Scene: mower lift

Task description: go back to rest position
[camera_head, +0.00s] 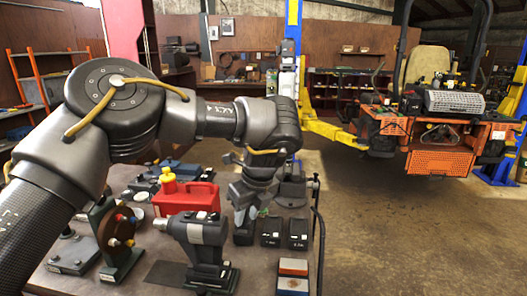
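My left arm comes in from the left and reaches across the upper part of the workbench. My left gripper (250,207) points down above the bench, to the right of the red fuel can (185,198). Small dark boxes on the bench, one of them a black box (271,232), are below and beside its fingers. I see nothing clearly held in it, but the fingers are partly overlapped by dark items, so their opening is unclear. My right arm and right gripper are not in view.
The workbench (250,279) is crowded with tools, including a grey device (203,245) and a green-framed wheel tool (117,240). An orange mower (440,130) stands raised on a yellow and blue lift (333,131). The floor (400,230) at right is clear.

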